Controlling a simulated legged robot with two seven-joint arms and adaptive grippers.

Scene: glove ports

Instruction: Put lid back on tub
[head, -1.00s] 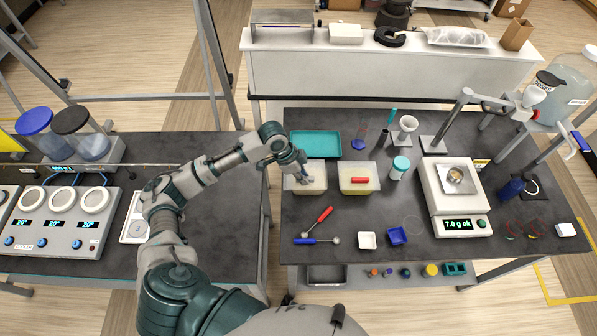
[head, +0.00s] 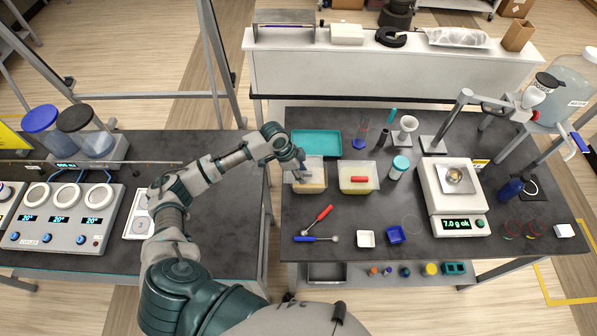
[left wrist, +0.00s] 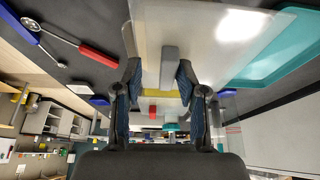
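Two clear tubs stand side by side on the right-hand bench: a left tub (head: 312,187) with pale tan contents and a right tub (head: 358,187) with yellow contents and a red bar (head: 360,179) on top. My left gripper (head: 301,177) is at the left tub, over its left part. In the left wrist view, a grey handle (left wrist: 169,68) on a clear lid-like panel (left wrist: 205,30) lies between my left fingers (left wrist: 159,75). The fingers stand apart, with a gap on the handle's left side. I cannot tell whether the panel rests fully on the tub. My right gripper is not in view.
A teal tray (head: 317,144) lies behind the left tub. Red (head: 319,217) and blue-handled (head: 315,240) scoops lie in front. A white jar with a teal cap (head: 399,168) and a scale (head: 455,200) stand to the right. Small white and blue dishes sit front centre.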

